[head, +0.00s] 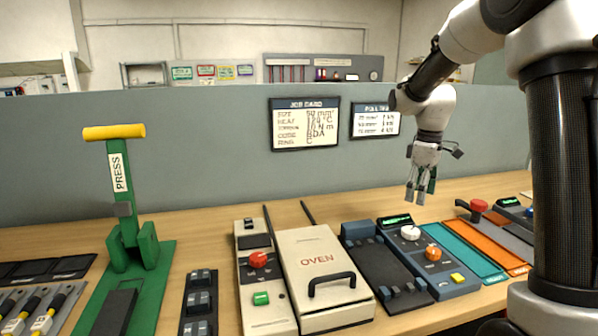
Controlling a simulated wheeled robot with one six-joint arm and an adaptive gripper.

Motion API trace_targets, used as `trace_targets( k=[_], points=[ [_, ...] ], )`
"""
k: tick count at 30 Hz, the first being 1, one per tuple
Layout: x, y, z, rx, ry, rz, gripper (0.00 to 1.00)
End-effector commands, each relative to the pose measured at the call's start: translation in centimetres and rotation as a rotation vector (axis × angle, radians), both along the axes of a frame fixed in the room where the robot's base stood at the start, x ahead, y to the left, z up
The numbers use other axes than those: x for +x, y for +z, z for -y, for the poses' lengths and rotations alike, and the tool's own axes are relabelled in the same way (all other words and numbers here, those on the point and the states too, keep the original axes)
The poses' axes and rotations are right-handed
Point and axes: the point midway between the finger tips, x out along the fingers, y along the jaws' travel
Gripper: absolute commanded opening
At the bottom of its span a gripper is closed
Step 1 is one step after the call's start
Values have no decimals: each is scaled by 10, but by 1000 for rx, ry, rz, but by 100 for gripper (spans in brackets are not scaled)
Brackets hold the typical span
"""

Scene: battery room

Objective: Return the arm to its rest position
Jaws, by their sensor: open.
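My gripper (419,190) hangs from my arm at the right of the head view, fingers pointing down. It is open and empty, with a gap between the fingers. It is above the bench, over the area behind the blue-grey device (447,287) with the white and orange knobs, and looks apart from everything below. My arm rises from the right edge of the view and bends over toward the middle.
A wooden bench (200,222) carries a green press (128,225) with a yellow handle, a cream oven (318,265) with a black handle, and teal (463,250) and orange (488,245) trays. A grey partition (210,150) with a job card (304,123) stands behind.

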Motion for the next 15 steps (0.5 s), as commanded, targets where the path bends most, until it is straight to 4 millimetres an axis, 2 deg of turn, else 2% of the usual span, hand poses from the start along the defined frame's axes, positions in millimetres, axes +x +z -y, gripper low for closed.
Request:
trace_targets(
  k=[1, 3, 6, 11, 15],
  points=[
    [-11, -10, 0, 0, -72, -28, 66],
    [-34, -16, -1, -5, -201, -51, 66],
    [-72, -5, -2, -8, -372, -46, 66],
    [-126, 16, -4, -3, -563, -8, 66],
    [-181, 34, -6, 19, -709, 54, 66]
  ],
)
